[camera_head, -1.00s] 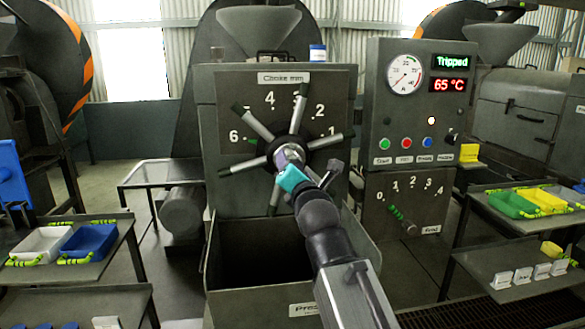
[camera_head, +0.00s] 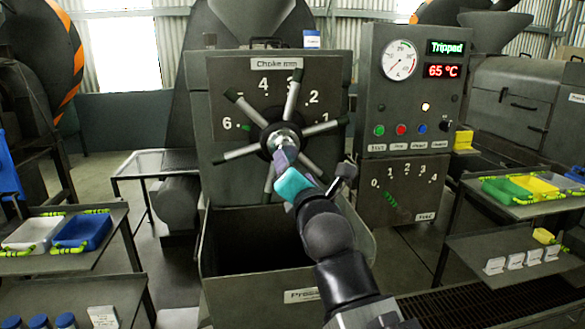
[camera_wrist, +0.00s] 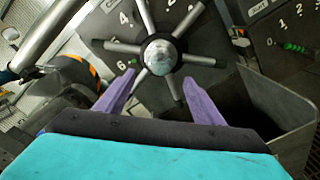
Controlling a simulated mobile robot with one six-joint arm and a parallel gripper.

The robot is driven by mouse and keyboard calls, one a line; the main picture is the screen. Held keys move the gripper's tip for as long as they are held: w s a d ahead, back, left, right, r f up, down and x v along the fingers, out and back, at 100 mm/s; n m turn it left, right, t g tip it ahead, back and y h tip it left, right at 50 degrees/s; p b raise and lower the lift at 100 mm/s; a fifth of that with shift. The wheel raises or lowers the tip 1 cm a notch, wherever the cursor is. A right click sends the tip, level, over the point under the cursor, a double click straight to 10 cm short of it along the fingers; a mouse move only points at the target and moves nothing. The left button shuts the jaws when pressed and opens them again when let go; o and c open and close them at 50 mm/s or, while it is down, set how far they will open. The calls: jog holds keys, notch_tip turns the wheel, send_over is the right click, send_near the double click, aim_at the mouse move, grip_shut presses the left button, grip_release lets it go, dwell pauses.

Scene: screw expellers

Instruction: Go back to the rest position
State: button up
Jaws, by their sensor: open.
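My gripper (camera_head: 284,160) is in front of the choke wheel, with a teal body and purple fingers. In the wrist view its two fingers (camera_wrist: 158,84) stand apart with nothing between them. The choke wheel (camera_head: 281,138) has a shiny hub and several grey spokes on a panel numbered for choke. In the wrist view the hub (camera_wrist: 161,56) lies beyond the fingertips, apart from them. In the head view the gripper overlaps the wheel's lower part.
An open hopper (camera_head: 290,285) sits below the wheel. Side racks hold trays: a blue tray (camera_head: 84,232) at left and a green tray (camera_head: 507,190) at right.

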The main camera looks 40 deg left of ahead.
jog(key=shift+s+d, duration=0.2)
dwell(0.6)
